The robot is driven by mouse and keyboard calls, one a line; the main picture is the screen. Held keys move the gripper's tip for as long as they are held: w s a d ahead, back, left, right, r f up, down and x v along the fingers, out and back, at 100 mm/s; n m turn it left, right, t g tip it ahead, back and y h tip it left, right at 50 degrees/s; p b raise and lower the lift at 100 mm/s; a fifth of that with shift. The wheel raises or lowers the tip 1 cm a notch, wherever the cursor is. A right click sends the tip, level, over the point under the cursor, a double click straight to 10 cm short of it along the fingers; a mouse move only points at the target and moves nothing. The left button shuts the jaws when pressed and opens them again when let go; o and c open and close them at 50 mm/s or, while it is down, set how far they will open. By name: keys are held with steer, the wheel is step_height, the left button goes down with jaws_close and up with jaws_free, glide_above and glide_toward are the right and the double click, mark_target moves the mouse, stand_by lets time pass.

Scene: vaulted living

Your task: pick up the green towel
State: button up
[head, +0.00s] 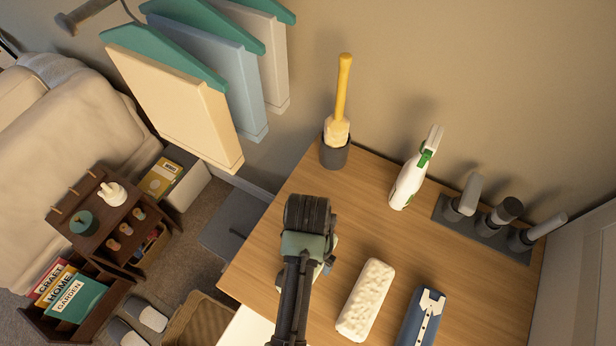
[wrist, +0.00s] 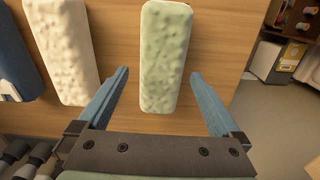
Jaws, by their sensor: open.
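The green towel (wrist: 165,45) is a long, rounded, bumpy pale-green bundle lying on the wooden tabletop. In the wrist view it stands upright in the picture, upper middle, with its near end between my fingers. My gripper (wrist: 160,72) is open, with one blue finger on each side of the towel and a gap on both sides. I cannot tell how far the fingertips are above the table. In the head view my arm covers the gripper's fingers and most or all of the towel.
A brush in a grey holder (head: 335,152), a spray bottle (head: 410,180) and a dark rack (head: 487,230) stand along the wall. Hanging panels (head: 175,105) are at upper left.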

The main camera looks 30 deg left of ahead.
steer(key=shift+w+a+f+p, duration=0.15)
steer(key=shift+f+p, duration=0.1)
steer(key=shift+f, duration=1)
steer(key=shift+w+f+p, duration=0.15)
steer(key=shift+f+p, duration=0.1)
steer(key=shift+f, duration=1)
steer(key=shift+c, duration=0.2)
steer(key=c, duration=1.2)
steer(key=shift+r, duration=0.1)
steer(key=shift+c, duration=0.2)
